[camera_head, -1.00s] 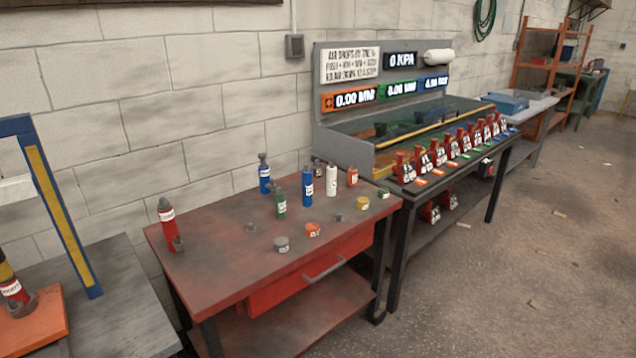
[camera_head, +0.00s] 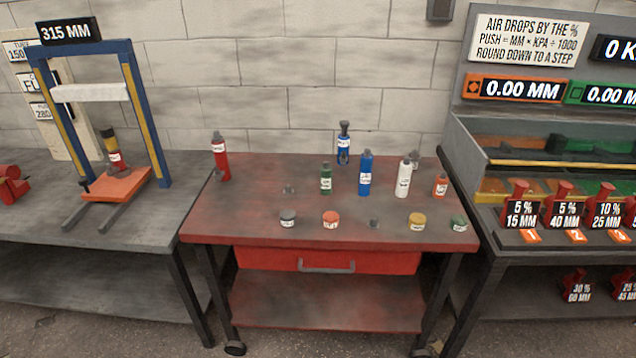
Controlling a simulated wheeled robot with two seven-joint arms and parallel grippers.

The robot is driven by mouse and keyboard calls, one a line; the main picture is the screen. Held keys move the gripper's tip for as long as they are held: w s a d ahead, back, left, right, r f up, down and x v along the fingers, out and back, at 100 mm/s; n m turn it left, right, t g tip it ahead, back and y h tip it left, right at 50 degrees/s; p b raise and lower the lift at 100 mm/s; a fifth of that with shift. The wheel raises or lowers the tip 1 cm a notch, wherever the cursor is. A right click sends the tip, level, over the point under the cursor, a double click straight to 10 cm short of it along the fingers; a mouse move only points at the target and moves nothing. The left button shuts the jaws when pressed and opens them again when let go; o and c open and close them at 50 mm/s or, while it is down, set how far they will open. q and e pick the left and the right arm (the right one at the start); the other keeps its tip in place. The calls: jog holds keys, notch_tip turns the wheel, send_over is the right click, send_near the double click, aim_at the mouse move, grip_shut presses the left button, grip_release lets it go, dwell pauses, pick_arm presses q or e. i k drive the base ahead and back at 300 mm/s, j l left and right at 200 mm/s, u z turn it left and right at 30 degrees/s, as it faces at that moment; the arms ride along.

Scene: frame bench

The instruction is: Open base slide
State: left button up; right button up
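On the left bench, a blue press frame (camera_head: 163,125) stands upright with a white crossbar (camera_head: 90,92) and a "315 MM" display (camera_head: 67,31) on top. At its foot is an orange base plate (camera_head: 122,187), with two dark rails (camera_head: 95,215) reaching toward the front of the bench. A red, black and yellow jack-like cylinder (camera_head: 115,158) stands upright on the plate. I cannot tell from here whether the plate can slide or how far out it is. Neither of my grippers is in view.
A red cart (camera_head: 215,226) with a drawer handle (camera_head: 326,266) stands in the middle, holding several bottles and small jars. A test bench (camera_head: 560,160) with red weighted blocks is at the right. A red object (camera_head: 12,184) lies at the far left.

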aim_at(119, 188)
jog(key=l, duration=0.2)
jog(key=u, duration=1.3)
jog(key=i, duration=0.25)
